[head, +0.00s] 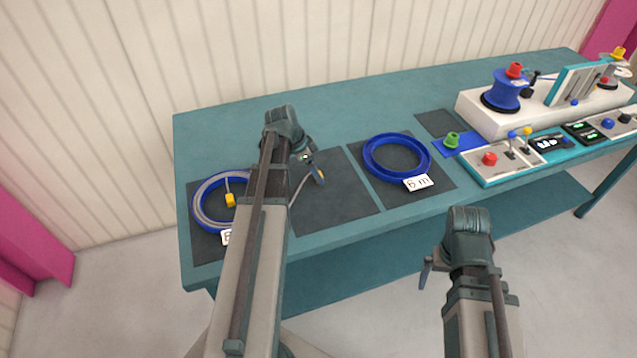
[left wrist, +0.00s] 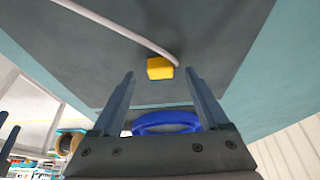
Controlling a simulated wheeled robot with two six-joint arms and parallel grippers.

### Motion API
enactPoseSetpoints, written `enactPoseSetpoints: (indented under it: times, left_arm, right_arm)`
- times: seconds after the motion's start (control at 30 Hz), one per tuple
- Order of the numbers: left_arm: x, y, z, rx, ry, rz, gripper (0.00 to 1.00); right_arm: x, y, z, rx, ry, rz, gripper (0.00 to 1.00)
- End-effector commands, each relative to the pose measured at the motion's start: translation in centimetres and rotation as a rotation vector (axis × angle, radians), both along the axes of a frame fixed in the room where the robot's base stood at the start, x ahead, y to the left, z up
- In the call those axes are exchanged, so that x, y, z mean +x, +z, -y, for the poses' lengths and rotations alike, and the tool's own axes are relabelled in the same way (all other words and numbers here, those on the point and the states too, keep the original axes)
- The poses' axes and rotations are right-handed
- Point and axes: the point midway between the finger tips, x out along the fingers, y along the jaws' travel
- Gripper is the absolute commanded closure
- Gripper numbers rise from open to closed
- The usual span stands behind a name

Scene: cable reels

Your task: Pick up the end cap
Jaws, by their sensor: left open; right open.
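A small yellow end cap (left wrist: 160,68) sits at the tip of a thin grey cable (left wrist: 120,28) over the dark mat. In the left wrist view it lies just beyond and between the tips of my open left gripper (left wrist: 158,75), with nothing held. In the head view the left gripper (head: 313,168) is above the middle mat, and only a bit of the yellow cap (head: 321,175) shows beside its fingers. A second yellow piece (head: 230,200) hangs at the left coil. My right gripper (head: 426,272) is open, in front of the table and away from the cap.
A coil in a blue ring (head: 204,210) lies on the left mat, partly behind my left arm. An empty blue ring (head: 397,157) with a "6 m" tag (head: 418,183) lies on the right mat. A reel machine (head: 545,105) and a control panel (head: 520,160) fill the table's right end.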

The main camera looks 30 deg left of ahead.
Motion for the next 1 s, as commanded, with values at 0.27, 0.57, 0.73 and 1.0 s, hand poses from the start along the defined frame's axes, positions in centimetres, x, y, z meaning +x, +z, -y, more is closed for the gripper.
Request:
enactPoseSetpoints:
  times: [0.27, 0.57, 0.73, 1.0]
  left_arm:
    - [0.5, -1.48, 0.35, 0.0, 0.001, 0.0, 0.22]
    - [0.47, -1.43, 0.33, 0.0, 0.001, 0.0, 0.57]
    - [0.47, -1.43, 0.33, 0.0, 0.001, 0.0, 0.87]
    - [0.47, -1.43, 0.33, 0.0, 0.001, 0.0, 1.0]
  right_arm:
    - [0.0, -1.47, 0.0, 0.0, 0.0, 0.0, 0.0]
    - [0.0, -1.43, 0.0, 0.0, 0.0, 0.0, 0.0]
    - [0.0, -1.43, 0.0, 0.0, 0.0, 0.0, 0.0]
    - [0.0, -1.43, 0.0, 0.0, 0.0, 0.0, 0.0]
